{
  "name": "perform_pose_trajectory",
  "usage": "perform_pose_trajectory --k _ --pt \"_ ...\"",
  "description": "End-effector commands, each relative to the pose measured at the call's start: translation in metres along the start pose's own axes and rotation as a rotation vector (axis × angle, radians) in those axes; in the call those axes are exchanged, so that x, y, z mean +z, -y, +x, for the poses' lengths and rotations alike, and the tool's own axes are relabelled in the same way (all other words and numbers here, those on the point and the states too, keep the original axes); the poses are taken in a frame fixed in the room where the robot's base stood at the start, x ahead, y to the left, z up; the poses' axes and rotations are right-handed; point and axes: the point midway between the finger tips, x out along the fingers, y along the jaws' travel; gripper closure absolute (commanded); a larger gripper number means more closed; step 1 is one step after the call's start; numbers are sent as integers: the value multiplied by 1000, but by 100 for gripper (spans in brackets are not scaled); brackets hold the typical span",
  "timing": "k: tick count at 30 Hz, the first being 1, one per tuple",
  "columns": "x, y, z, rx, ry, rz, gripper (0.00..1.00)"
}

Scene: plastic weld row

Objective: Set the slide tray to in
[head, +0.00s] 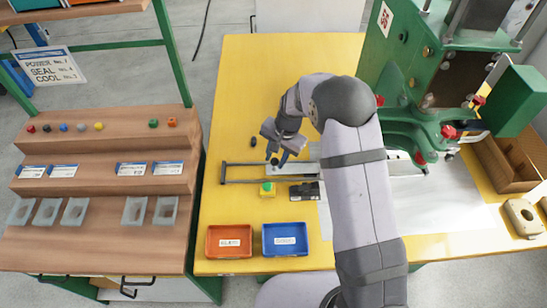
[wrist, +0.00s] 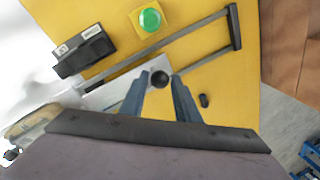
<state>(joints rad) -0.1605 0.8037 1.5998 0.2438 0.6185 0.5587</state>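The slide tray (head: 307,152) is a pale plate between two dark rails on the yellow table, sticking out to the left of the green press. Its pale plate also shows in the wrist view (wrist: 103,97). A round black knob (wrist: 160,78) stands at the plate's outer end, and it shows small in the head view (head: 274,161). My gripper (head: 281,155) is over this end of the tray. In the wrist view its two blue-grey fingers (wrist: 158,82) are apart, with the knob between their tips. I cannot tell whether they touch it. My arm hides part of the tray's press side.
The rail end bar (head: 224,173) lies left of the tray. A yellow box with a green button (head: 268,189) and a black device (head: 304,191) sit in front. Red (head: 229,241) and blue (head: 285,239) bins stand nearer. The green press (head: 409,70) rises right. A small black peg (head: 253,142) is behind.

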Motion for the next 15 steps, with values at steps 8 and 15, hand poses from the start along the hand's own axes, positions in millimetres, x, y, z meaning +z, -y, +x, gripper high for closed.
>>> perform_pose_trajectory --k 8,15 --pt "0 0 0 0 1 0 58" --pt "0 1 -8 -1 0 1 58"
